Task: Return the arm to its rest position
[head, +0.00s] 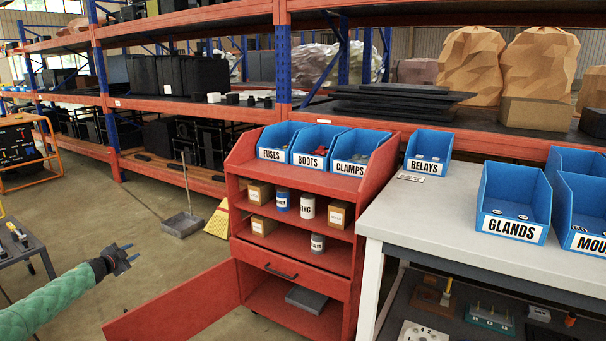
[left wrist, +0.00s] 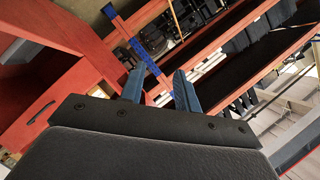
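My left gripper (head: 122,260) is at the lower left of the head view, on the end of my green-sleeved arm. It is held in the air left of the red cabinet and touches nothing. In the left wrist view its two blue-grey fingers (left wrist: 160,92) stand apart with nothing between them, so it is open and empty. My right gripper is in neither view.
A red cabinet (head: 290,258) with its lower door (head: 175,305) swung open stands right of my left gripper. A grey workbench (head: 470,230) with blue bins is at the right. A small dark table (head: 22,250) is at the far left. Open floor lies between.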

